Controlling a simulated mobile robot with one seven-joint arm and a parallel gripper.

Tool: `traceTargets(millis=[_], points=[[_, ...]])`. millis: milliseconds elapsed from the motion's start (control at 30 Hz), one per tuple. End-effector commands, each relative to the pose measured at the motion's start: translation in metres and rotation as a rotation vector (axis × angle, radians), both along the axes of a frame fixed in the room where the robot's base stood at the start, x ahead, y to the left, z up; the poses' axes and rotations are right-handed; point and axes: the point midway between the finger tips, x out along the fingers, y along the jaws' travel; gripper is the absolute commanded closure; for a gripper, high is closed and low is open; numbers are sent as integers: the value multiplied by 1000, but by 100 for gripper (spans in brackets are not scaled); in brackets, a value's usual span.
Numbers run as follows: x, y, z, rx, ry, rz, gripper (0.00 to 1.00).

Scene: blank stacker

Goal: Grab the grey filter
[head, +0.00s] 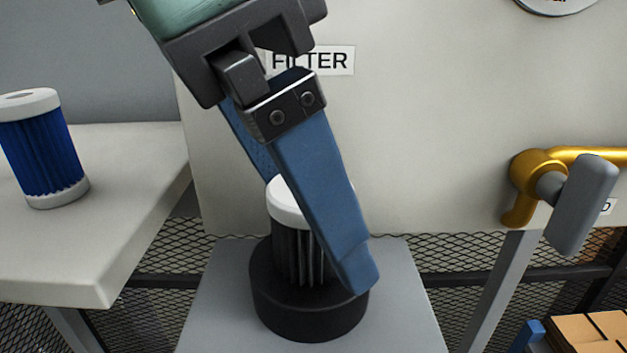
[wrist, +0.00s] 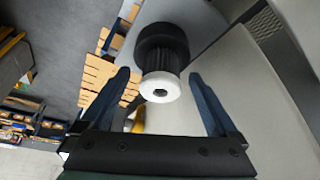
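The grey filter (head: 290,252) has dark grey pleats and a white cap, and stands upright in a round black holder (head: 310,318) on a grey stand. In the wrist view the grey filter (wrist: 160,86) shows its white cap with a dark hole, between and a little beyond my fingertips. My gripper (head: 325,235) has blue fingers and is open, with one finger in front of the filter and the other partly hidden behind. In the wrist view my gripper (wrist: 160,80) has a gap on both sides of the filter, and I see no contact.
A blue filter (head: 42,150) with white caps stands on a pale table (head: 130,190) at the left. A pale panel with a FILTER label (head: 335,60) rises behind the stand. A yellow and grey handle (head: 575,205) sticks out at the right. Wooden slats (head: 595,330) lie low at the right.

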Motion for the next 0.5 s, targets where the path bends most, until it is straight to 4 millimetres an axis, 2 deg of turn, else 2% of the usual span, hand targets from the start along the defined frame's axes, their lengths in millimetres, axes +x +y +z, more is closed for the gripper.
traceTargets(millis=[33, 67, 500], points=[[0, 0, 0, 0, 0, 0, 12], [0, 0, 0, 0, 0, 0, 18], [0, 0, 0, 0, 0, 0, 97]])
